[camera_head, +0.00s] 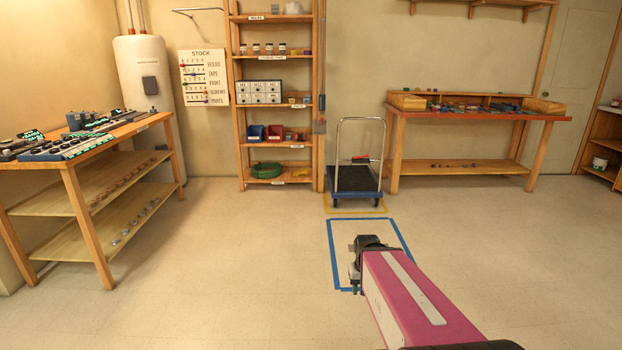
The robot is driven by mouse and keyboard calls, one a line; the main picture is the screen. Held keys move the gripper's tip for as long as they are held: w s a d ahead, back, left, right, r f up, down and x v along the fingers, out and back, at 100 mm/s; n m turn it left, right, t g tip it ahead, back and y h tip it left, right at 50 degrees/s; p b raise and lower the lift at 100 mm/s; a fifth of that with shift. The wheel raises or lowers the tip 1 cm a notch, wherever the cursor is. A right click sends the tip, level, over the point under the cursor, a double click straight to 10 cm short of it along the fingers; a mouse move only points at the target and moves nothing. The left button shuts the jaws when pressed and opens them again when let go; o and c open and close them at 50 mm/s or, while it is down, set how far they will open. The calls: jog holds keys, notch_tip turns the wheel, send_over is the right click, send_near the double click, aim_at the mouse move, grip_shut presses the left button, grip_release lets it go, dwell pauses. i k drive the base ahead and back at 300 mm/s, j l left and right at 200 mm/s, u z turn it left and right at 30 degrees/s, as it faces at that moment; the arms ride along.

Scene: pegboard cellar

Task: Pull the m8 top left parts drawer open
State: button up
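The parts drawer unit (259,99) is a small white cabinet with two rows of drawers. It stands on a middle shelf of the wooden rack against the far wall. Its top left drawer (243,87) looks flush with the others. The drawer labels are too small to read surely. My gripper (355,280) is low in the picture, over the floor by the blue tape outline, far from the drawers. It is dark and seen from behind, so its fingers do not show clearly.
The wooden rack (239,150) also holds jars, bins and a green coil. A blue trolley (355,180) stands right of it. A workbench (480,113) is at the right, a tiered table (75,170) at the left. The floor (230,260) between is clear.

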aim_at(241, 87)
jog(key=i, duration=1.8)
jog(key=i+l+u, duration=0.15)
jog(key=i, duration=0.35)
jog(key=i+u, duration=0.1)
jog(key=i, duration=0.45)
jog(key=i+l+u, duration=0.15)
jog(key=i, duration=0.35)
jog(key=i+l+u, duration=0.1)
jog(key=i+l, duration=0.25)
jog(key=i, duration=0.15)
